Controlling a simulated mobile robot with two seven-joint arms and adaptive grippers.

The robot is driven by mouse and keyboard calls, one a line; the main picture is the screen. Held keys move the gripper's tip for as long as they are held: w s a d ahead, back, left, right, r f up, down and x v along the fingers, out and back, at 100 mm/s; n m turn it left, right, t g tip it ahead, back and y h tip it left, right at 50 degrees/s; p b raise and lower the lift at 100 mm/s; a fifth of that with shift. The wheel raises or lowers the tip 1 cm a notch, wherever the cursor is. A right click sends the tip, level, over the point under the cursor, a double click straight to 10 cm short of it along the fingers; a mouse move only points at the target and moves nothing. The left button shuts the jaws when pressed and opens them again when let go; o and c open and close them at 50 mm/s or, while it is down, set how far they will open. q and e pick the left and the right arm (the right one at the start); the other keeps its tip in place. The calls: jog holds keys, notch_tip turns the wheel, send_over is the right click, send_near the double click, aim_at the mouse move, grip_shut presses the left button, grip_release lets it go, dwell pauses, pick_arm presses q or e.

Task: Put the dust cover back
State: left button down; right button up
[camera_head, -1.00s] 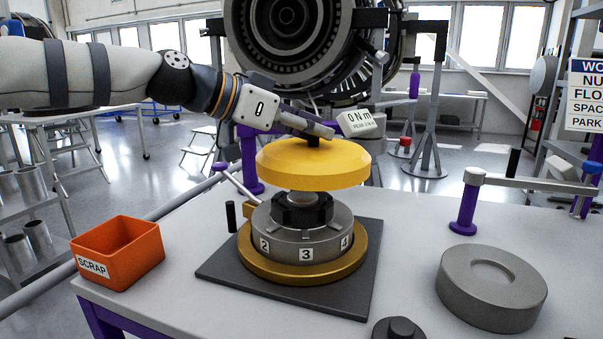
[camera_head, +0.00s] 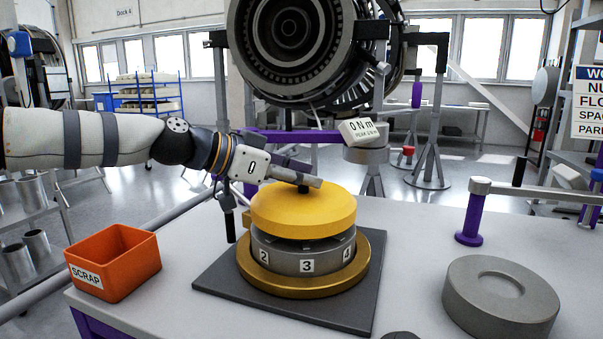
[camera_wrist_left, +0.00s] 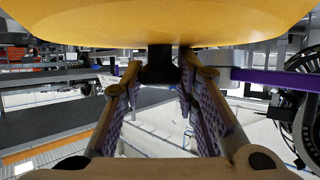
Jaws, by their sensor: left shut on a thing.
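The yellow dust cover (camera_head: 303,214) is a thick round disc with a dark knob on top. In the head view it sits level over the grey numbered hub (camera_head: 300,254), hiding the hub's top; a dark gap shows under its rim, and I cannot tell whether it is fully seated. My left gripper (camera_head: 305,186) is shut on the cover's knob, reaching in from the left. In the left wrist view the cover (camera_wrist_left: 160,22) fills the top, and the dark knob (camera_wrist_left: 160,65) is between the fingers. My right gripper is not in view.
The hub stands in a gold ring (camera_head: 250,273) on a dark square mat (camera_head: 215,277). An orange scrap bin (camera_head: 117,262) is at the left. A grey round block (camera_head: 500,297) and a purple post (camera_head: 471,217) are at the right. A torque readout (camera_head: 361,131) is behind.

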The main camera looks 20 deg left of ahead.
aim_at(292, 194)
pick_arm(q)
jog(key=shift+f, duration=0.15)
jog(key=c, duration=1.2)
grip_release()
jog(key=shift+c, duration=0.2)
jog(key=r, duration=0.1)
jog(key=s+a+r, duration=0.1)
jog(key=shift+s+a+r+p, duration=0.15)
jog(key=shift+r+p, duration=0.2)
jog(key=shift+p, duration=0.05)
jog(key=p+v, duration=0.2)
jog(key=v, duration=0.7)
jog(key=shift+s+a+f, duration=0.2)
jog(key=shift+s+a, duration=0.1)
jog(key=shift+s, duration=0.05)
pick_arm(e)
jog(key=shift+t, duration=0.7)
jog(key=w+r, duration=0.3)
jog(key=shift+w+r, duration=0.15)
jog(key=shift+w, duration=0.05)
